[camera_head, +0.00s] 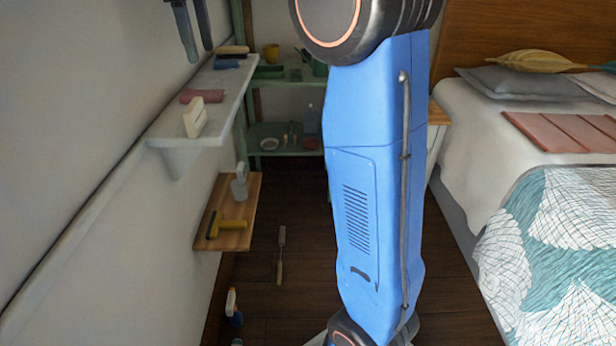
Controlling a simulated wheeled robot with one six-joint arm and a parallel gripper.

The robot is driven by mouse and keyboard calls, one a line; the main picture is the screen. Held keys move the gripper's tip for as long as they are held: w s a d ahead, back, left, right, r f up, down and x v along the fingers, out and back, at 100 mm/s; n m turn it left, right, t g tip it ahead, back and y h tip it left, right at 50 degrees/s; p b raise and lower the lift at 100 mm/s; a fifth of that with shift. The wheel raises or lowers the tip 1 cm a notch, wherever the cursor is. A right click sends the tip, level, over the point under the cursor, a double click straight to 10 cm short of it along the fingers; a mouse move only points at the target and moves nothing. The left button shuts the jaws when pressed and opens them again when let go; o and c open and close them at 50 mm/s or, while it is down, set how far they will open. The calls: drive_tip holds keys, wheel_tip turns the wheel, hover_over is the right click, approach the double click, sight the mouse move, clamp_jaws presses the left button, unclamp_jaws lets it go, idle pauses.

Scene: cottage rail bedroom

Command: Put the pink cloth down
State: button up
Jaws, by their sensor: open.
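The pink cloth (202,96) lies folded on the white wall shelf (218,88), behind a small cream-white block-like object. My gripper (198,50) shows only as two dark fingers at the top left edge. The fingers are apart with nothing between them. In the picture they are above the cloth and apart from it. The rest of the gripper is out of frame.
The cream-white object (194,118) stands near the shelf's front end; a brush (233,50) lies at its far end. A wooden shelf (250,195) below holds a yellow-handled tool (225,226) and a grey spray bottle (240,182). A bed (465,130) stands right.

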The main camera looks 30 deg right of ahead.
drive_tip(key=s+d+f+m+t, duration=0.1)
drive_tip(key=s+d+f+m, duration=0.15)
drive_tip(key=s, duration=0.45)
drive_tip(key=s+d+f+m+t, duration=0.1)
drive_tip(key=s+f, duration=0.3)
drive_tip(key=s, duration=0.3)
drive_tip(key=s+d+f+m, duration=0.1)
drive_tip(key=s+f+m, duration=0.1)
drive_tip(key=s+f, duration=0.35)
drive_tip(key=s+d+f+m+t, duration=0.2)
drive_tip(key=s+f+m, duration=0.2)
drive_tip(key=s+f, duration=1.1)
drive_tip(key=shift+s+f+t, duration=0.3)
drive_tip(key=shift+s, duration=0.7)
drive_tip(key=shift+m, duration=0.25)
